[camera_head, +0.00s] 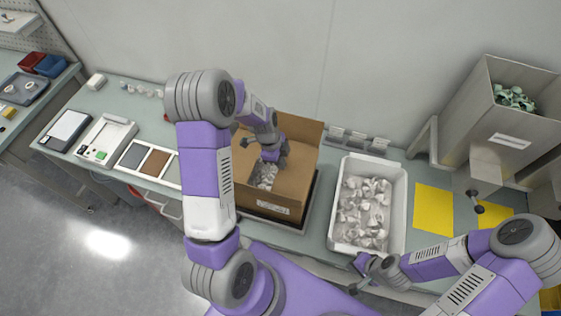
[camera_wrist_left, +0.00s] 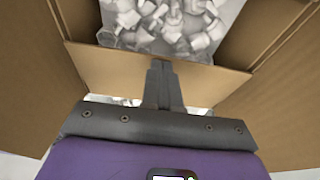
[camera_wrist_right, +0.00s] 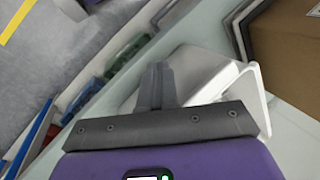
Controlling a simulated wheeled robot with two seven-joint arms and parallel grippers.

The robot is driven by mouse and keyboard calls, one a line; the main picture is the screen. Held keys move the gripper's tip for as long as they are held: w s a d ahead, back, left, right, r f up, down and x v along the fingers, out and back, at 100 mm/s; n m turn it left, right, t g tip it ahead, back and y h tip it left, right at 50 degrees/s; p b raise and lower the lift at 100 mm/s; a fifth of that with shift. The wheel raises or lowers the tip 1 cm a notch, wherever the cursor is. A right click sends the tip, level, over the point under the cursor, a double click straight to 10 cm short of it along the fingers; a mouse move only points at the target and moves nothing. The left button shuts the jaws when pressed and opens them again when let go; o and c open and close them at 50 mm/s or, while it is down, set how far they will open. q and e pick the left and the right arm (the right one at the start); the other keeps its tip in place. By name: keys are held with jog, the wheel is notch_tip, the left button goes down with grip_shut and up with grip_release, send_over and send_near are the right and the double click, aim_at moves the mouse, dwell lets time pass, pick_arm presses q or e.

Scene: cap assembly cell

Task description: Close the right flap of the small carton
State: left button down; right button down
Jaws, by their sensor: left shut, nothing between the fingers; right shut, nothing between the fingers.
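The small carton (camera_head: 291,188) is an open brown box in the middle of the bench, holding grey-white parts (camera_head: 265,176). In the head view its far flap (camera_head: 303,131) stands up; my left arm hides part of the left side. The right flap's exact angle is unclear. My left gripper (camera_head: 269,158) is shut and empty, over the carton opening. In the left wrist view its fingers (camera_wrist_left: 158,66) are above a brown flap (camera_wrist_left: 110,72), with tall cardboard panels on both sides; contact is unclear. My right gripper (camera_head: 361,260) is shut and empty near the white bin's front edge.
Yellow mats (camera_head: 433,208) and a tall grey container (camera_head: 491,146) of green parts are farther right. Trays and a scale (camera_head: 69,128) lie left. A wall is behind.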

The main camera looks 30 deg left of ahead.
pick_arm(q)
notch_tip(320, 180, down, 2)
jog(key=shift+s+a+f+b, duration=0.1)
jog(key=shift+a+b, duration=0.05)
jog(key=shift+b, duration=1)
jog(key=shift+s, duration=0.25)
jog(key=shift+r, duration=0.2)
